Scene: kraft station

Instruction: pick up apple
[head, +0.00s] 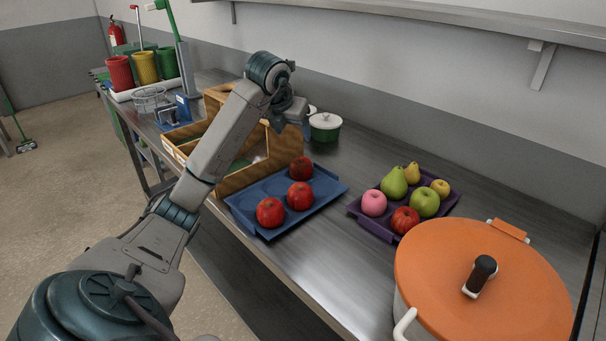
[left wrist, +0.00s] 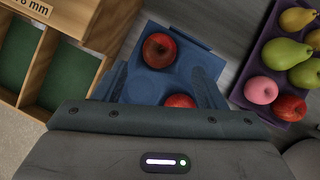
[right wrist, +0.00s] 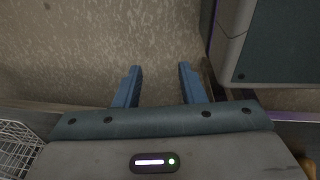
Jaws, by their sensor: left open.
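Red apples sit on a blue tray (head: 238,204): a front one (head: 270,212), a middle one (head: 300,196) and a back one (head: 301,168). A purple tray (head: 453,201) to its right holds a pink apple (head: 373,203), a red apple (head: 405,220) and a green apple (head: 425,202). My left gripper (head: 303,118) is open and empty above the blue tray. In the left wrist view, one red apple (left wrist: 180,101) shows between the fingers and another (left wrist: 159,50) beyond them. My right gripper (right wrist: 159,69) is open and empty over the floor.
An orange-lidded pot (head: 480,285) stands at the near right. A wooden bin (head: 222,182) borders the blue tray's left, and a green lidded pot (head: 325,127) stands behind. A wall shelf (head: 450,14) runs overhead. Bare steel counter lies between the trays.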

